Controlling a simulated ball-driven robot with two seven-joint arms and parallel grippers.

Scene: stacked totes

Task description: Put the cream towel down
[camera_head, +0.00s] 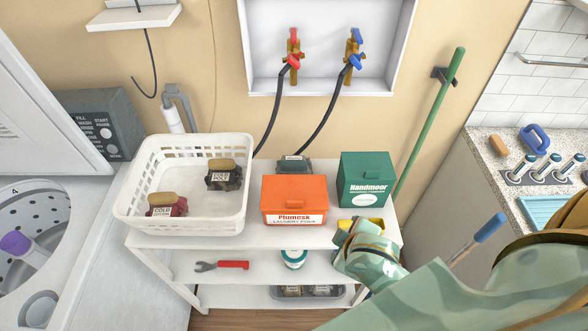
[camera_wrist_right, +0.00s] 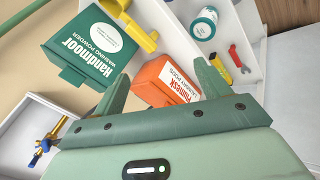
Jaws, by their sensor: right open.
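I cannot make out a cream towel in either view. My right gripper (camera_head: 352,240) reaches in from the lower right, at the front right of the white shelf's top (camera_head: 215,243). In the right wrist view its two fingers (camera_wrist_right: 163,90) are spread apart with nothing held between them. Beyond the fingers is the orange Plumesk box (camera_head: 295,198), which also shows in the wrist view (camera_wrist_right: 163,80). The green Handmoor box (camera_head: 366,178) stands behind the gripper, right of the orange box. My left gripper is in neither view.
A yellow item (camera_head: 372,223) lies beside my right gripper. Lower shelves hold a red-handled wrench (camera_head: 228,265) and a round tub (camera_head: 294,258). A green pole (camera_head: 430,120) leans at the right.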

